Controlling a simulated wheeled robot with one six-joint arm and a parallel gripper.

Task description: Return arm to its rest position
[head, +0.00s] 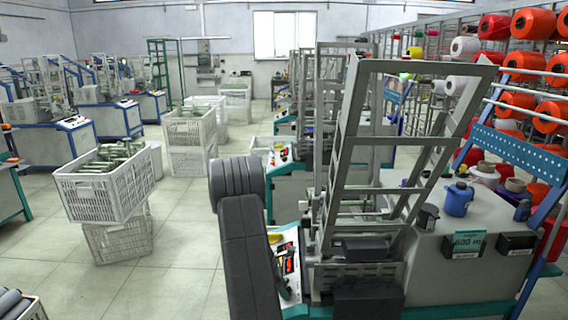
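Part of my own arm shows in the head view as a dark grey cylindrical joint (237,180) and a long dark link (245,258) that runs down to the bottom edge. It stands just left of the winding machine (350,265) and hides part of its control panel (286,262). My gripper is not in view, so I cannot see whether it holds anything.
A white crate full of bobbins (105,190) sits on another crate (118,240) at left. More crates (190,128) stand behind. A rack with orange yarn cones (530,62) is at right. A blue container (458,200) stands on the machine top. The floor aisle (180,240) is clear.

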